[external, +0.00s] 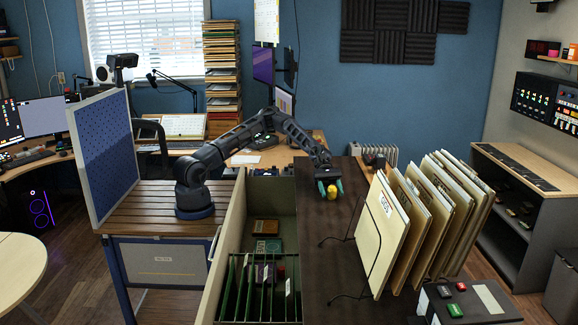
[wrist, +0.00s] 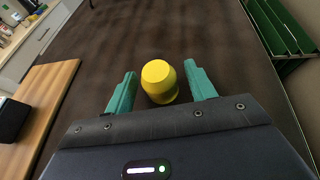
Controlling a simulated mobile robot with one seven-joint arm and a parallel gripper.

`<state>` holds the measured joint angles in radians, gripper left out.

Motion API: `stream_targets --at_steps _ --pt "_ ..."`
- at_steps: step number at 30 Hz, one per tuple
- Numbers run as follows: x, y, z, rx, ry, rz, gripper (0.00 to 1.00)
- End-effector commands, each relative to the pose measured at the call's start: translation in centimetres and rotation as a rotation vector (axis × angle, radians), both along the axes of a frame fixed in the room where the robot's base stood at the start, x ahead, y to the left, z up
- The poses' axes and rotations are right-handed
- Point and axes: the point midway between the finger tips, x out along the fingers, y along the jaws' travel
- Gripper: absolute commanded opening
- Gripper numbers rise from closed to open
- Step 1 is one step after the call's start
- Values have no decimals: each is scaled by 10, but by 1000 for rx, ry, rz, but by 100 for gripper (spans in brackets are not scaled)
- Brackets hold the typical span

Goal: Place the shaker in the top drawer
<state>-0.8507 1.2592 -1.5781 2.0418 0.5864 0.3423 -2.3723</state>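The shaker, a small yellow rounded piece (wrist: 158,80), stands on the dark cabinet top. In the external view the shaker (external: 332,193) is small and partly between the teal fingers. My gripper (wrist: 159,68) is open, with one finger on each side of the shaker and a gap showing on both sides. In the external view my gripper (external: 330,188) is low over the far part of the dark top (external: 325,255). The top drawer (external: 236,235) is pulled out to the left of this top, with green file dividers and a few small boxes inside.
A wooden board (wrist: 45,105) with a black object (wrist: 12,119) shows left in the wrist view. A blue perforated panel (external: 103,150) stands left of my arm.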

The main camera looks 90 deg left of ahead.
Motion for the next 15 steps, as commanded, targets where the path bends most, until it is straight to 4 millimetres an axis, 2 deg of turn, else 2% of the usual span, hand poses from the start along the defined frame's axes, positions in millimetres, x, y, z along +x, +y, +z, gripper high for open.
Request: stream_targets --at_steps 10,15 --pt "0 0 2 -1 -1 0 56" --pt "-2 16 9 0 0 2 56"
